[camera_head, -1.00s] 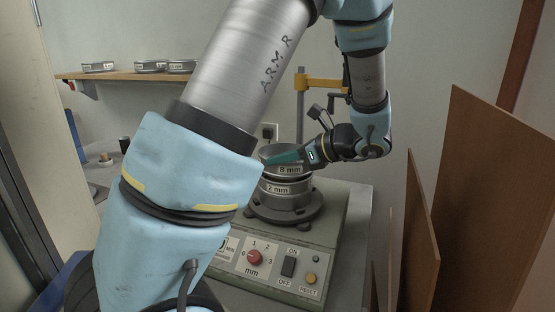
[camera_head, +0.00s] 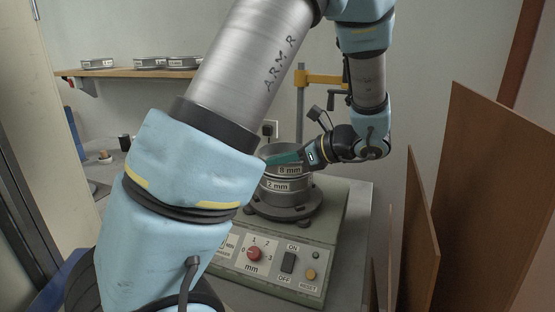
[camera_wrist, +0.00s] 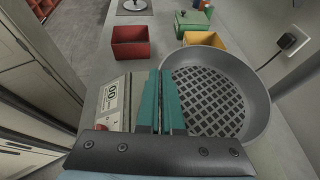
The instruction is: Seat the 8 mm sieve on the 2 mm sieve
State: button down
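The 8 mm sieve (camera_head: 289,170) is a round grey metal sieve directly over the 2 mm sieve (camera_head: 278,186) on the green shaker machine. Any gap between them is too small to tell in the head view. In the wrist view the 8 mm sieve (camera_wrist: 215,95) shows its coarse square mesh, empty, and hides the 2 mm sieve. My gripper (camera_head: 272,160) has teal fingers at the upper sieve's rim. In the wrist view my gripper (camera_wrist: 161,75) is shut on the sieve's left wall, one finger inside and one outside.
The shaker's control panel (camera_head: 270,262) faces front. A clamp post (camera_head: 300,100) stands behind the stack. Brown panels (camera_head: 470,200) lean at the right. Several sieves sit on a wall shelf (camera_head: 130,72). The wrist view shows a red bin (camera_wrist: 130,42) and a yellow bin (camera_wrist: 205,40).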

jog(key=c, duration=1)
grip_release()
jog(key=b+v, duration=0.2)
jog(key=v, duration=0.8)
jog(key=shift+s+d, duration=0.2)
jog(key=shift+d, duration=0.1)
jog(key=shift+s+r, duration=0.1)
jog(key=shift+r, duration=0.05)
